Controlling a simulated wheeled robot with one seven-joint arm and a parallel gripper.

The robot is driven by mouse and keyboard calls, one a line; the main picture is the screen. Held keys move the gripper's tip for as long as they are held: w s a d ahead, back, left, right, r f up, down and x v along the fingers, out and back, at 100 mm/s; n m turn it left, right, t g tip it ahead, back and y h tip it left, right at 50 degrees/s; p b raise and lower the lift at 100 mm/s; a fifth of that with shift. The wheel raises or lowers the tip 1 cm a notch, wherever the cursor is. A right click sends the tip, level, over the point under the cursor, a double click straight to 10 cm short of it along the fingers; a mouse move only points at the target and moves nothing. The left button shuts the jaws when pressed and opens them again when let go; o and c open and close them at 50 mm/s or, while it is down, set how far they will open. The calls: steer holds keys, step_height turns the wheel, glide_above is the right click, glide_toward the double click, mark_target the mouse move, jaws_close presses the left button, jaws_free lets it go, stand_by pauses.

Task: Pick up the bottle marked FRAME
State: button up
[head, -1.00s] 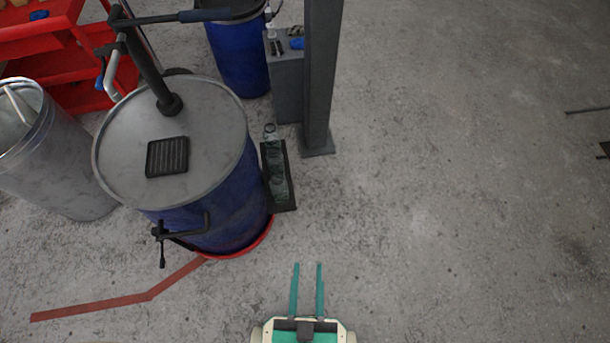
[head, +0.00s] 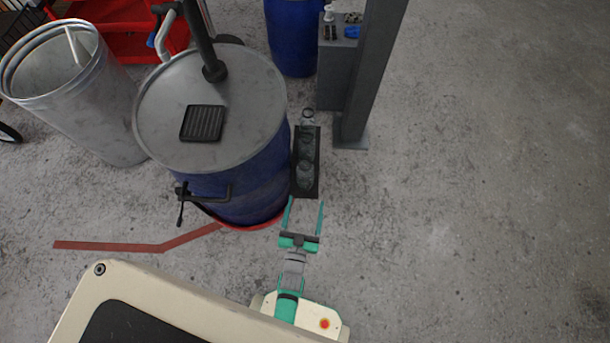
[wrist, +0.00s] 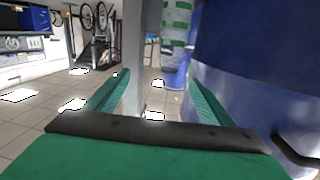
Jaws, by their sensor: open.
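The blue drum (head: 245,185) with a grey lid stands close left of the rack, a black crank handle (head: 205,192) on its side. A grey post (head: 372,70) and a grey cabinet (head: 335,90) with small items stand behind. Floor to the right is clear.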

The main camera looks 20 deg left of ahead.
mark_target(305, 179)
steer(key=shift+n+y, duration=0.6)
steer(key=w+a+f, duration=0.1)
steer(key=w, duration=0.1)
steer(key=w+a+f, duration=0.1)
steer(key=w, duration=0.2)
steer(key=w+a+f, duration=0.1)
steer(key=w, duration=0.1)
steer(key=shift+w+f, duration=0.2)
steer(key=shift+f, duration=0.1)
steer(key=x, duration=0.6)
steer(key=shift+r+x, duration=0.15)
steer(key=shift+x, duration=1.2)
steer(key=shift+r+x, duration=0.1)
steer(key=shift+x, duration=1.3)
steer(key=shift+s+a, duration=0.1)
steer(key=shift+a, duration=0.05)
steer(key=shift+c, duration=0.6)
steer(key=c, duration=1.3)
steer(key=shift+r, duration=0.1)
